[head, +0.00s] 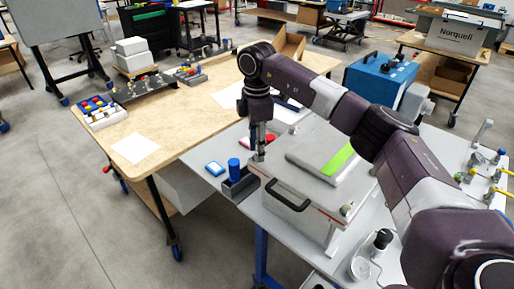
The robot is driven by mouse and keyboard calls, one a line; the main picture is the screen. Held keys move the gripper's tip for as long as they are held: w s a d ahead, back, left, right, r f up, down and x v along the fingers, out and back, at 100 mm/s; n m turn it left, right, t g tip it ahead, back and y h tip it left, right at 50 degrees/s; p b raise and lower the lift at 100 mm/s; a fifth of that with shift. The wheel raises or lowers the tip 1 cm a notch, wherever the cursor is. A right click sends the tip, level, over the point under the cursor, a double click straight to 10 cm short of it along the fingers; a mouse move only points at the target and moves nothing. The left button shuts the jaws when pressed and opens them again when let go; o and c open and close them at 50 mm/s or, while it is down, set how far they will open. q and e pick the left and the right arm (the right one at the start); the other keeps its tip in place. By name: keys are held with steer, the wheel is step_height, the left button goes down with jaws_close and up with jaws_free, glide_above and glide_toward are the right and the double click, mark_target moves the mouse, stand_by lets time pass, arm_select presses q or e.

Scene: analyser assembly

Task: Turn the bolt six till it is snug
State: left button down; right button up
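The analyser (310,205) is a grey box with a black handle (288,197) on its front, standing on a light grey table. A raised panel with a green strip (338,160) is on its top. My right gripper (258,150) points straight down at the far left corner of the analyser's top. Its tip is small and thin here, and I cannot tell whether it is open or shut, or holds a tool. Bolt six cannot be made out; the gripper may cover it. A bolt-like knob (347,209) shows at the near right corner. My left gripper is not in view.
A blue case (372,82) stands behind. A wooden workbench (190,112) with parts trays adjoins at the left. Fittings with yellow leads (480,178) are at the right.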

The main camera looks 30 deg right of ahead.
step_height(320, 180, up, 12)
stand_by(0.6)
stand_by(0.5)
